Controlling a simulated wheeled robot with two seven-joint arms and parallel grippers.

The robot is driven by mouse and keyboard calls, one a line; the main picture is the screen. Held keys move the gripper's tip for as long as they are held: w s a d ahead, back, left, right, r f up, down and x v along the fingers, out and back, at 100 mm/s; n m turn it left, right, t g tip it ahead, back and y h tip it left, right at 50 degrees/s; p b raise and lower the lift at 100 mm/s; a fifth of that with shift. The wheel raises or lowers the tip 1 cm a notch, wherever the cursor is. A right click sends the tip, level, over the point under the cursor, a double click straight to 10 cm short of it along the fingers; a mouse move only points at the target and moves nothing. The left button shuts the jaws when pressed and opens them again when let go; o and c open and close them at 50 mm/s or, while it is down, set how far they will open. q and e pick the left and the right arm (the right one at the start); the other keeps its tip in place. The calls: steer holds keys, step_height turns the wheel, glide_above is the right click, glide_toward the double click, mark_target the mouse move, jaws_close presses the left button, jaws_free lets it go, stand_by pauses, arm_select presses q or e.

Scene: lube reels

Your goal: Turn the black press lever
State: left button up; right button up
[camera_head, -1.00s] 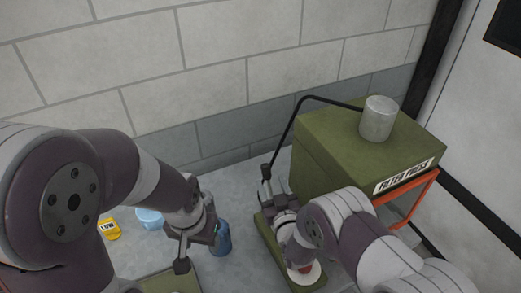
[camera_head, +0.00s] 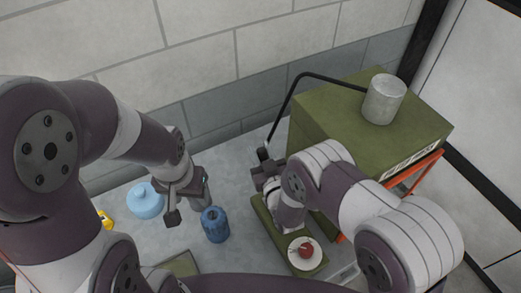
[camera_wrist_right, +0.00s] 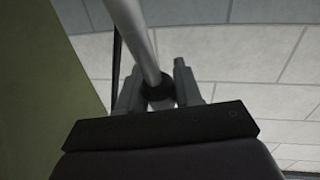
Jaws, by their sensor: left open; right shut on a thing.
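The black press lever (camera_head: 289,99) is a bent bar. It runs from the top of the green filter press (camera_head: 345,118) over its left side and down to my right gripper. My right gripper (camera_head: 264,166) is shut on the lever's lower end. In the right wrist view, the bar (camera_wrist_right: 139,38) passes between the two fingers of this gripper (camera_wrist_right: 158,88). My left gripper (camera_head: 187,208) is open and empty, above the table beside a blue jar. My right arm hides part of the press's front.
The blue jar (camera_head: 215,225) and a light blue lidded pot (camera_head: 145,201) stand on the grey table. A yellow item (camera_head: 105,219) is partly hidden. A white dish with a red knob (camera_head: 305,250) sits near my right forearm. A metal cylinder (camera_head: 384,99) tops the press.

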jaws_close()
steer(key=shift+w+f, duration=0.1)
steer(key=shift+f, duration=0.05)
steer(key=s+d+r+m+t+y+b, duration=0.1)
steer(key=s+d+t+b, duration=0.3)
steer(key=b, duration=0.6)
steer(key=s+r+t, duration=0.1)
steer(key=s, duration=0.1)
steer(key=shift+s+d+r+y, duration=0.2)
steer(key=shift+s+y, duration=0.1)
steer(key=shift+y, duration=0.1)
steer(key=o, duration=0.9)
jaws_free()
